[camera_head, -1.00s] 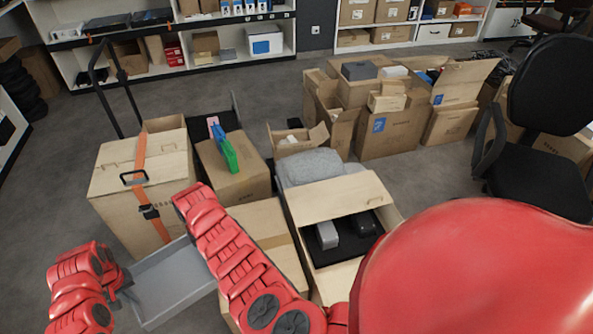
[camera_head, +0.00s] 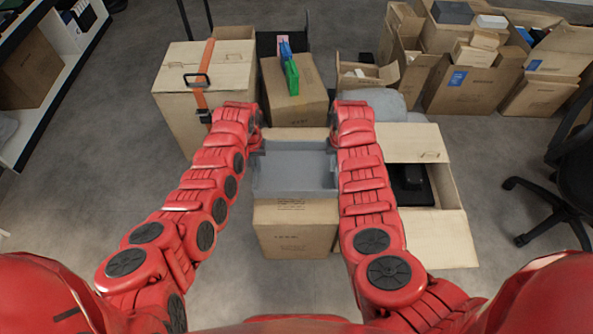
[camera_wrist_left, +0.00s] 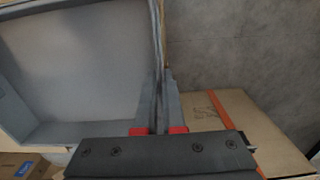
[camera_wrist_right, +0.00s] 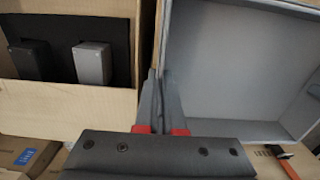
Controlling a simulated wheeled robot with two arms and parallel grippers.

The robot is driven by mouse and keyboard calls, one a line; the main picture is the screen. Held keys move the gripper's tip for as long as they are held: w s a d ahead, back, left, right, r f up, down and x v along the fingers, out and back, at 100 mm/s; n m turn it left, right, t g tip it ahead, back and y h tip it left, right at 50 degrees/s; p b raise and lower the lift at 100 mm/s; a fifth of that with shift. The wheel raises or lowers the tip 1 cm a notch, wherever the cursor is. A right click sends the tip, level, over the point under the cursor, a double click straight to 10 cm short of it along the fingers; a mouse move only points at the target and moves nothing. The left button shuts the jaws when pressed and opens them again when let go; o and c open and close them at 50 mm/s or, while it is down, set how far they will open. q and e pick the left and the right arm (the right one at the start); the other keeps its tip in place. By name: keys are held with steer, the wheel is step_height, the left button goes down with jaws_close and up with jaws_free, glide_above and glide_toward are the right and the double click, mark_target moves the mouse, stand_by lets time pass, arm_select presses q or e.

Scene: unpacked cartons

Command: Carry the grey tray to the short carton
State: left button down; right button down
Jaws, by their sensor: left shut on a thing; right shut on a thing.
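The grey tray (camera_head: 293,172) is level in front of me, open side up and empty, also seen in the left wrist view (camera_wrist_left: 85,70) and right wrist view (camera_wrist_right: 235,70). My left gripper (camera_head: 257,145) is shut on its left wall, and my right gripper (camera_head: 334,147) is shut on its right wall. A low brown carton (camera_head: 297,230), apparently the short carton, is directly below the tray. The tray hides most of its top. I cannot tell whether tray and carton touch.
A taller strapped carton (camera_head: 175,120) stands at left. A carton with a green item (camera_head: 291,75) is behind the tray. An open carton (camera_head: 440,235) with dark contents stands close on the right. An office chair (camera_head: 570,150) is at far right.

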mark_target(258, 174)
arm_select(q)
steer(key=shift+f, duration=0.15)
arm_select(e)
steer(key=shift+f, duration=0.1)
